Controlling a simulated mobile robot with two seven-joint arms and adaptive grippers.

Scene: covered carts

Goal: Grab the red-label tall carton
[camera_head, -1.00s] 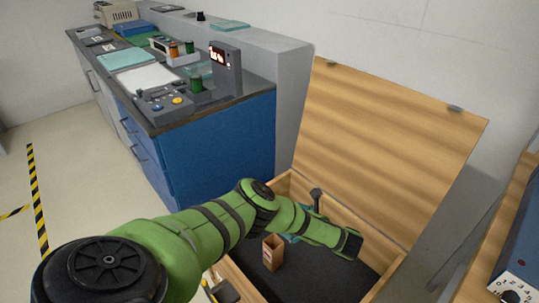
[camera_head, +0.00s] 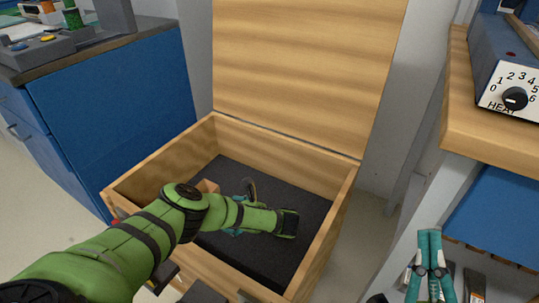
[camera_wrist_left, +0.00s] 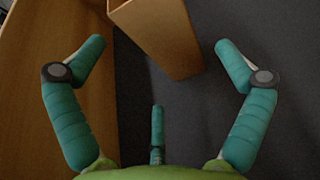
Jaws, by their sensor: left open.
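A tan carton (camera_head: 207,186) stands inside the open wooden chest (camera_head: 335,222). In the head view my left arm hides most of it, and no red label shows. In the left wrist view the carton (camera_wrist_left: 165,38) is at the top, tapering away toward the dark floor. My left gripper (camera_wrist_left: 160,55) is open, with teal fingers spread left and right and a third finger below. The carton lies ahead between the two side fingertips, with no clear contact. In the head view this gripper is mostly behind my arm. My right gripper (camera_head: 429,236) is outside the chest, fingers together and empty.
The chest's lid (camera_head: 305,65) is raised against the wall. The chest's wooden side wall (camera_wrist_left: 40,90) runs close by the left finger. A blue cabinet (camera_head: 110,125) stands left, and a wooden bench with a heat-dial box (camera_head: 510,90) stands right. The chest's dark floor is largely clear.

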